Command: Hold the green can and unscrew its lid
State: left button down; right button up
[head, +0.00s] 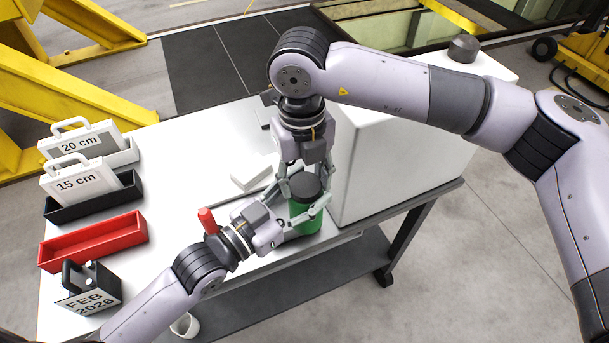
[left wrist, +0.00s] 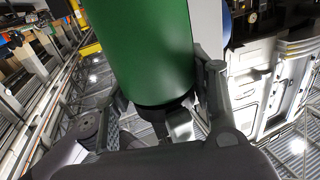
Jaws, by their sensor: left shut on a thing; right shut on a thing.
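The green can (head: 307,222) stands upright at the table's right front, beside a large white box. Its dark lid (head: 304,184) is on top. My left gripper (head: 302,212) is shut around the can's upper body from the left. My right gripper (head: 305,172) comes down from above, with its fingers shut on the lid. In the left wrist view the green can (left wrist: 145,45) fills the upper middle, between the fingers of my left gripper (left wrist: 160,115). The right gripper's fingers partly hide the lid.
The white box (head: 400,160) stands close right of the can. A red tray (head: 95,240), a black tray (head: 95,203) and cases marked 15 cm (head: 75,183) and 20 cm (head: 80,143) line the left side. A black case marked FEB 2026 (head: 90,290) is at front left.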

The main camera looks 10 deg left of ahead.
jog(key=shift+d, duration=0.1)
jog(key=shift+c, duration=1.2)
jog(key=shift+w+n, duration=0.1)
jog(key=shift+n, duration=1.5)
jog(key=o, duration=1.3)
jog(key=shift+c, duration=0.2)
